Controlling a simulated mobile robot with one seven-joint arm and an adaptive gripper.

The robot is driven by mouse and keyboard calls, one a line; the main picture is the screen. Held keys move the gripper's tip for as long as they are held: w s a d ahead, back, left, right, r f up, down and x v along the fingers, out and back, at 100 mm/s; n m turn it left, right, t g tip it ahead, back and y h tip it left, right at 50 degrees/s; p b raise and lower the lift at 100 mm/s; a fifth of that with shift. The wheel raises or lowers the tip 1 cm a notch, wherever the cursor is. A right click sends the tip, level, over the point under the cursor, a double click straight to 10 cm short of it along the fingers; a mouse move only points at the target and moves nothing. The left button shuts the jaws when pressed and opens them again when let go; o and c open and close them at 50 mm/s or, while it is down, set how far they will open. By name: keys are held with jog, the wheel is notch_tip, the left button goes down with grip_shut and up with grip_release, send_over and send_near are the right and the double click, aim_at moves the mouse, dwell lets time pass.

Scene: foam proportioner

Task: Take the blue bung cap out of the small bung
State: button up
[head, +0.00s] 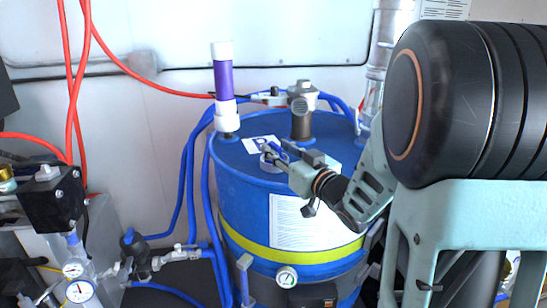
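The blue drum (240,195) stands upright in the middle of the head view, and its lid faces up. My gripper (270,154) reaches in from the right, low over the front of the lid. Its fingertips are at a small pale ring (267,164) that looks like the small bung. The fingers cover much of this spot. I cannot make out the blue cap apart from the blue lid, nor tell whether the fingers touch it or are closed on it.
A purple and white cylinder (223,80) stands at the lid's left edge. A grey pump fitting (302,112) rises behind my gripper. Blue hoses (188,180) run down the drum's left side. Valves and gauges (80,290) are at lower left. A labelled sheet (300,222) covers the drum's front.

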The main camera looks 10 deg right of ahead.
jog(key=shift+x, duration=1)
grip_shut()
jog(key=shift+r, duration=0.15)
